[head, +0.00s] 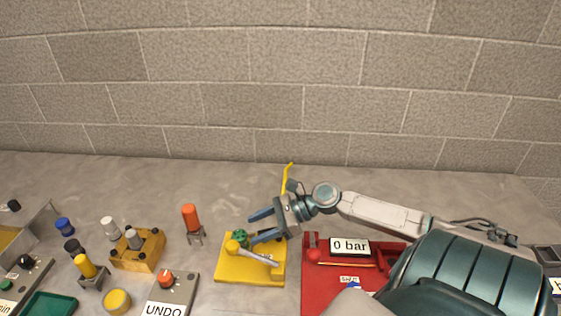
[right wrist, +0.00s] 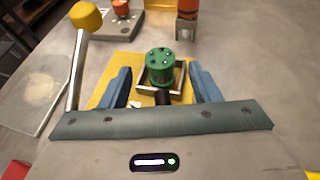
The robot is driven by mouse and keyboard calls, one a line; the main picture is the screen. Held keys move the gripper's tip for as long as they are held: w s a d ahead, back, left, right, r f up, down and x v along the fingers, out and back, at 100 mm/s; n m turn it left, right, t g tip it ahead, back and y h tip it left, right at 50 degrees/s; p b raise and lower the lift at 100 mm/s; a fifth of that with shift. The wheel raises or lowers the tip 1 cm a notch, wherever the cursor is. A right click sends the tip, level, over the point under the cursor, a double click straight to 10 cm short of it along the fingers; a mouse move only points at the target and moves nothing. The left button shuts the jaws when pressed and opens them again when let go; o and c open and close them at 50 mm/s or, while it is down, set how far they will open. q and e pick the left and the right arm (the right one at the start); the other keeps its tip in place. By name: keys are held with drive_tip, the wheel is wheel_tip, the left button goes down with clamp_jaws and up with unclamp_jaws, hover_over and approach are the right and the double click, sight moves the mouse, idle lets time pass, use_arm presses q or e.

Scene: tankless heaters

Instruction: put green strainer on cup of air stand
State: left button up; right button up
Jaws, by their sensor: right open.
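The green strainer (head: 240,236) is a short green cylinder with light dots on its top. It stands at a small square metal frame on a yellow base (head: 233,274), beside a silver lever (head: 262,257) with a yellow knob. My right gripper (head: 254,229) is open at the strainer. In the right wrist view the strainer (right wrist: 160,68) shows between the two blue fingers, with a visible gap on each side. A red stand (head: 316,290) with a "0 bar" display (head: 349,247) is partly hidden by my right arm. I cannot make out a cup on it. My left gripper is not in view.
An orange-topped part (head: 191,217) stands left of the yellow base. An UNDO box (head: 171,296), a wooden block (head: 138,250) and several small coloured parts fill the left side. A block wall (head: 280,90) closes the back. Bare table lies behind the parts.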

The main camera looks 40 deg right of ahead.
drive_tip(key=p+v, duration=0.2)
drive_tip(key=v, duration=0.3)
drive_tip(key=shift+r, duration=0.15)
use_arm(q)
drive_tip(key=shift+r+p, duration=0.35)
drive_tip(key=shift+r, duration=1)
use_arm(e)
drive_tip(key=shift+s+d+r, duration=0.15)
drive_tip(key=shift+s+d, duration=0.2)
drive_tip(key=shift+d, duration=0.15)
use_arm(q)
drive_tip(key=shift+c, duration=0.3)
